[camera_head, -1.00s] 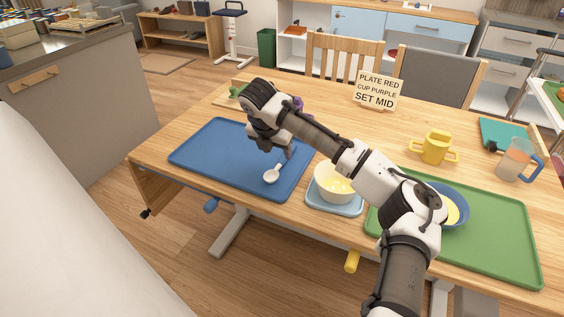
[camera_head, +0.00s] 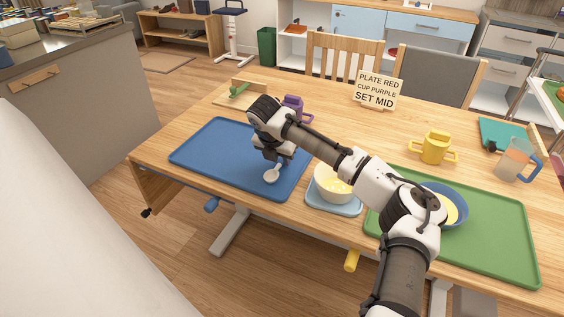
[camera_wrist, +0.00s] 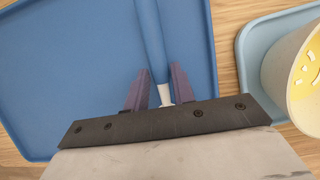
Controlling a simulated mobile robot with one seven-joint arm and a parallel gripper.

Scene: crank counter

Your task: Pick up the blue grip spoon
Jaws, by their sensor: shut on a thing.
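The blue grip spoon has a blue handle (camera_wrist: 150,40) and a white bowl end (camera_head: 272,175). In the wrist view the handle runs between the two purple fingers of my gripper (camera_wrist: 154,88), which are shut on it near the white neck. In the head view my gripper (camera_head: 277,160) is low over the right part of the blue tray (camera_head: 215,155), with the spoon's white end showing beneath it. The handle is hidden by my gripper there. I cannot tell whether the spoon still touches the tray.
A white bowl (camera_head: 325,191) with yellow food stands on a light blue mat (camera_head: 335,208) close to the right. A purple cup (camera_head: 294,106) is behind my gripper. A green tray (camera_head: 490,240), blue plate (camera_head: 460,198) and yellow cup (camera_head: 434,148) lie farther right.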

